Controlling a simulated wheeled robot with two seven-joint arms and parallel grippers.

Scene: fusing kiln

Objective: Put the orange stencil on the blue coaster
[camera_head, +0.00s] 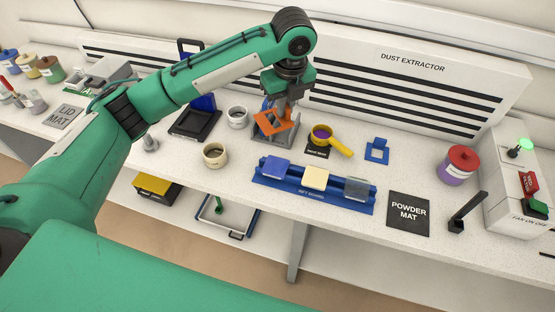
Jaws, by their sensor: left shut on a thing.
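My left gripper (283,106) reaches down from its green arm at the back of the table and is shut on the orange stencil (268,125). The stencil is tilted, at or just above a grey stand (286,139). Whether it still touches the stand I cannot tell. The blue coaster (275,167) is a flat square at the left end of a long blue board, nearer the front than the gripper. A cream and a grey-blue square share that board. My right gripper is not in view.
Close by are a cream cup (214,157), a grey cup (237,119), a yellow-handled sieve (324,137) and a blue stencil (377,151). The powder mat (408,213) lies right of the blue board (313,190). The dust extractor (410,75) stands behind.

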